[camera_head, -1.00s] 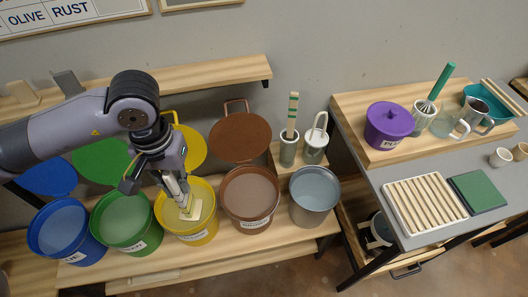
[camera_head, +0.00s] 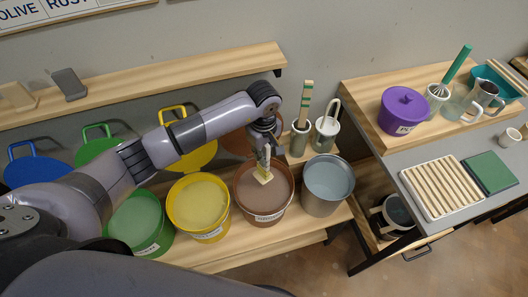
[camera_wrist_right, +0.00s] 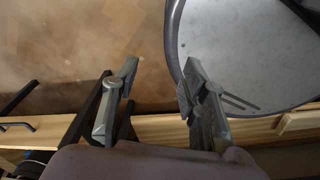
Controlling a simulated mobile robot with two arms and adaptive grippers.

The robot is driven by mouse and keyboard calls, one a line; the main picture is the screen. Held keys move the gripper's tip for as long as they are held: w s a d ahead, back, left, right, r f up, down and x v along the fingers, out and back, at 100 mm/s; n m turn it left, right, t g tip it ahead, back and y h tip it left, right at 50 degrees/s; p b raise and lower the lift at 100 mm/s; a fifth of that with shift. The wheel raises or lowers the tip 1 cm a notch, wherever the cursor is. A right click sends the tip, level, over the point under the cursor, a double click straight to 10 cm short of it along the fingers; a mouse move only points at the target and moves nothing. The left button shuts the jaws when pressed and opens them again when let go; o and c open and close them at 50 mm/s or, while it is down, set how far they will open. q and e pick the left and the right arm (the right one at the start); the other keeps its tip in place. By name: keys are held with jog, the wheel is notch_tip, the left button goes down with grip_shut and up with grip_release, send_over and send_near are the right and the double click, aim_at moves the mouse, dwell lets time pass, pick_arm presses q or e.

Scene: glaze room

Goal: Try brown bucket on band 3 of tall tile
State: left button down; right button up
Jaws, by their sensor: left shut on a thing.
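The brown bucket (camera_head: 284,205) stands on the low wooden bench, full of brown glaze. My left gripper (camera_head: 262,155) is over it, shut on a pale cream tile (camera_head: 265,177) with yellowish marks. The tile's lower end is at or just above the glaze; I cannot tell whether it touches. Bands on the tile are too small to count. My right gripper (camera_wrist_right: 158,78) shows in the right wrist view with its fingers apart and nothing between them.
The yellow bucket (camera_head: 183,218) and green bucket (camera_head: 154,240) stand left of the brown one, the grey bucket (camera_head: 334,205) right. Behind are holders with a green-banded stick (camera_head: 306,98) and a white-handled tool (camera_head: 326,127). A drying rack (camera_head: 441,195) lies on the right table.

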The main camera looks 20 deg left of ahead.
pick_arm(q)
notch_tip(320, 180, down, 8)
jog(key=b, duration=0.5)
jog(key=shift+r, duration=0.1)
notch_tip(320, 180, down, 11)
jog(key=b, duration=1)
jog(key=shift+f+b, duration=0.2)
jog(key=shift+b, duration=0.1)
pick_arm(e)
notch_tip(320, 180, down, 16)
jog(key=shift+s+a, duration=0.2)
jog(key=shift+a, duration=0.2)
jog(key=shift+a+r, duration=0.15)
jog(key=shift+a, duration=0.05)
pick_arm(q)
notch_tip(320, 180, up, 13)
jog(key=p, duration=0.8)
jog(key=shift+r, duration=0.4)
pick_arm(e)
notch_tip(320, 180, up, 8)
jog(key=shift+d, duration=0.15)
pick_arm(q)
jog(key=shift+f, duration=0.1)
pick_arm(e)
jog(key=shift+r, duration=0.1)
